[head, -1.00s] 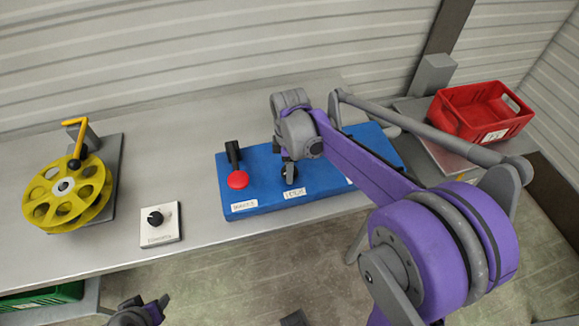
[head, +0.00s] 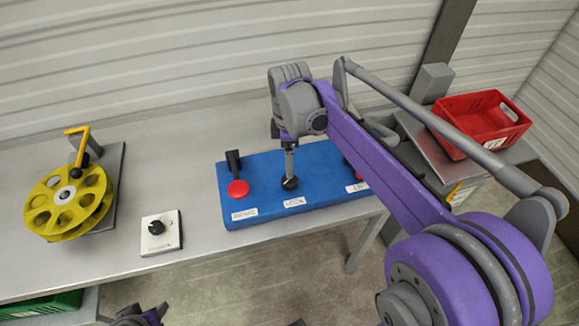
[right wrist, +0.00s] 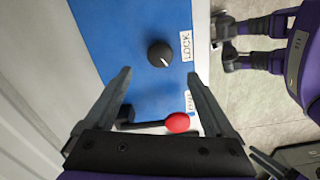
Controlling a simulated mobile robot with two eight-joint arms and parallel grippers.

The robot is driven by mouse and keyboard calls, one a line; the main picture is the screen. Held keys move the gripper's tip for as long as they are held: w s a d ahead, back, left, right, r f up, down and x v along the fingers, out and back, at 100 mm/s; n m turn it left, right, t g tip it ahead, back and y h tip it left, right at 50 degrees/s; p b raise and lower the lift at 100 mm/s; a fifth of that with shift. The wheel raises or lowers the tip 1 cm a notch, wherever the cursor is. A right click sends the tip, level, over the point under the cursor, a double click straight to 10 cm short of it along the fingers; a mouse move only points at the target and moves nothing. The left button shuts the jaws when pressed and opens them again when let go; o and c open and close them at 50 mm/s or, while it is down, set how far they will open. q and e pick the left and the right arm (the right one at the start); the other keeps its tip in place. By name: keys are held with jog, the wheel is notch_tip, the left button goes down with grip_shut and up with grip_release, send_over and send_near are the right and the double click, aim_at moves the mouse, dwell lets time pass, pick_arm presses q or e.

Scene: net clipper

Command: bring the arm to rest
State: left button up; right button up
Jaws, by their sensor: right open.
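My right gripper (right wrist: 160,85) is open and empty, pointing down above the blue panel (head: 262,172). In the head view, a grey finger (head: 289,160) lines up with the black LOCK knob (head: 290,183). In the right wrist view, the knob (right wrist: 160,54) stands beyond the fingertips, apart from both fingers. A black lever with a red ball (head: 238,188) is on the panel's left; the ball also shows low in the right wrist view (right wrist: 177,122). My left gripper (head: 140,316) is cut off at the bottom edge of the head view, and its jaws are unclear.
A yellow reel (head: 40,215) with a crank and a small white dial box (head: 160,243) stand left on the grey table (head: 110,262). A second red part (head: 349,166) at the panel's right is mostly behind my arm. A red bin (head: 480,120) is at the right.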

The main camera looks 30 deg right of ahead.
notch_tip(320, 180, up, 2)
dwell(0.6)
jog(key=s+a+f+m+t+p, duration=0.1)
jog(key=s+a+f+m+t, duration=0.1)
jog(key=s+m, duration=0.4)
jog(key=s+a+f+m+t+p, duration=0.1)
jog(key=s+a+f+m+t, duration=0.2)
jog(key=s, duration=0.7)
notch_tip(320, 180, down, 3)
jog(key=a+m, duration=0.2)
jog(key=m, duration=0.1)
